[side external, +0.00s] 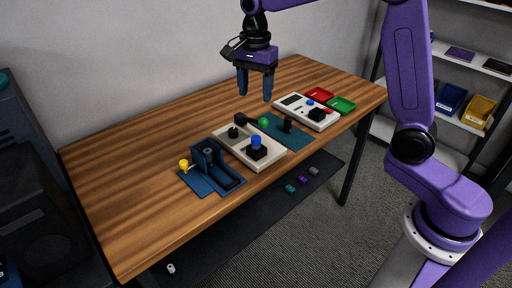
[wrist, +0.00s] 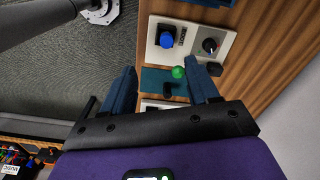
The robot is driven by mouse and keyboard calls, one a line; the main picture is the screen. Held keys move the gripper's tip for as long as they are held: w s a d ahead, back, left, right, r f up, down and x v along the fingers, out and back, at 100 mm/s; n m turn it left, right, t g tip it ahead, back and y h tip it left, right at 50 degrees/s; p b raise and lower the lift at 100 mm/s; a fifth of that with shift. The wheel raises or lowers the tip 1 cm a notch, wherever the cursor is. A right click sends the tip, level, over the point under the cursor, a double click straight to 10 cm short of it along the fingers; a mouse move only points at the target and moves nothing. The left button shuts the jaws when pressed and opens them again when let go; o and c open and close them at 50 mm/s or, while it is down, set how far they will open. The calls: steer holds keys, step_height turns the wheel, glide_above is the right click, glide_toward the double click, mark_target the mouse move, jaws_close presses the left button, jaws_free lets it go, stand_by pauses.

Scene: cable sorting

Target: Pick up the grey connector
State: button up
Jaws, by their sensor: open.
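A small grey piece (side external: 314,171), which may be the grey connector, lies on the dark low surface below the table. It is too small to make out its shape. A whitish piece (side external: 171,268) lies farther left on that surface. My gripper (side external: 255,98) is open and empty, pointing down above the table, well above and left of the grey piece. In the wrist view, my gripper's blue fingers (wrist: 162,66) stand apart, with the teal plate beyond them. I cannot make out a grey connector in the wrist view.
Teal (side external: 291,188) and purple (side external: 302,180) pieces lie near the grey one. The wooden table (side external: 120,165) carries a blue fixture (side external: 228,178), a white panel with a blue knob (side external: 256,141), a green ball (side external: 263,122), a teal plate (side external: 298,137), and red (side external: 320,93) and green (side external: 341,104) trays.

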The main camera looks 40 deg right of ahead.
steer(key=w+d+m, duration=0.1)
steer(key=w+m, duration=0.1)
glide_above(256, 138)
steer(key=f, duration=1.2)
steer(key=shift+w+a+f, duration=0.1)
steer(key=shift+a, duration=0.1)
steer(key=shift+d+f, duration=0.2)
steer(key=shift+f, duration=2.4)
jaws_close()
